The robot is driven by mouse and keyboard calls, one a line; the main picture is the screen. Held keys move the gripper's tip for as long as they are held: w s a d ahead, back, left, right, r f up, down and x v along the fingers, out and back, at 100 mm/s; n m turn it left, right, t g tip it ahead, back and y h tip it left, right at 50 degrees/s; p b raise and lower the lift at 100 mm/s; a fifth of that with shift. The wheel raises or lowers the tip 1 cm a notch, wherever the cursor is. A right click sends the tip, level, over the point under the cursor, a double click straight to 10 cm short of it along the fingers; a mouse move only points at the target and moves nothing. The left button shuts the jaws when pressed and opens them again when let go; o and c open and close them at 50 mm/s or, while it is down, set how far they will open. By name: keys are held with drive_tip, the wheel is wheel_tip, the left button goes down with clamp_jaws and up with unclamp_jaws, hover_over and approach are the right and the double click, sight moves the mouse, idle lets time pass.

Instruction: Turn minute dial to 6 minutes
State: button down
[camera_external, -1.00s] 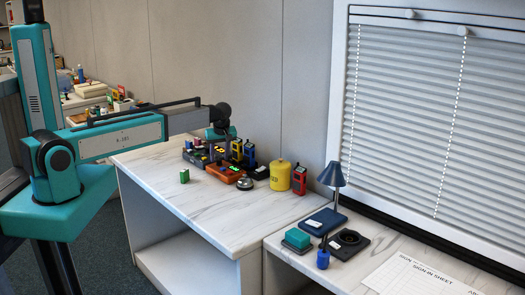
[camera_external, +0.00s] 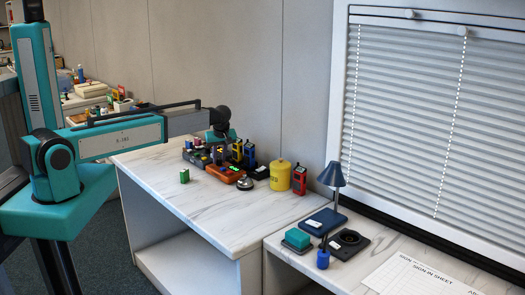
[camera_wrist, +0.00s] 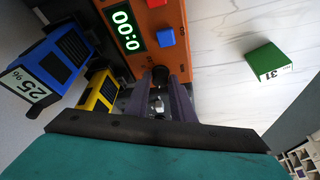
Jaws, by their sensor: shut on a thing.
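The orange timer (camera_wrist: 160,20) lies on the marble-topped counter; its green display (camera_wrist: 125,30) shows 0:00, sideways in the wrist view. A blue button (camera_wrist: 166,38) and a red button sit beside the display. A dark round dial (camera_wrist: 160,73) is at the timer's near edge in the wrist view. My gripper (camera_wrist: 160,82) is shut on this dial, one finger on each side. Any dial markings are hidden or too small to read. In the external view my gripper (camera_external: 222,149) points down over the timer (camera_external: 224,173), partly covering it.
A blue device (camera_wrist: 62,58) reading 25% and a yellow device (camera_wrist: 98,92) stand close to my gripper. A green block (camera_wrist: 268,60) lies apart on the counter. A silver bell (camera_external: 245,183) and a yellow canister (camera_external: 281,175) are nearby. The counter's front is clear.

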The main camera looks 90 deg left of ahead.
drive_tip(key=shift+m+b, duration=0.35)
drive_tip(key=shift+m, duration=0.15)
drive_tip(key=shift+s+m+t+y+b, duration=0.15)
drive_tip(key=shift+m+t+y+b, duration=0.2)
drive_tip(key=shift+m+b, duration=0.35)
drive_tip(key=m+t+b, duration=0.1)
drive_tip(key=m, duration=0.2)
drive_tip(key=shift+s+m+t, duration=0.15)
drive_tip(key=shift+m+t, duration=0.2)
drive_tip(key=shift+m, duration=0.05)
drive_tip(key=m, duration=0.2)
drive_tip(key=m+t+b, duration=0.1)
drive_tip(key=m, duration=0.1)
drive_tip(key=shift+s+t, duration=0.1)
drive_tip(key=shift+t, duration=0.2)
drive_tip(key=shift+a+m+t+h+b, duration=0.1)
drive_tip(key=shift+m+t+h+b, duration=0.5)
drive_tip(key=shift+m, duration=1.1)
drive_tip(key=shift+h, duration=0.25)
drive_tip(key=c, duration=1.5)
unclamp_jaws()
drive_tip(key=shift+c, duration=0.2)
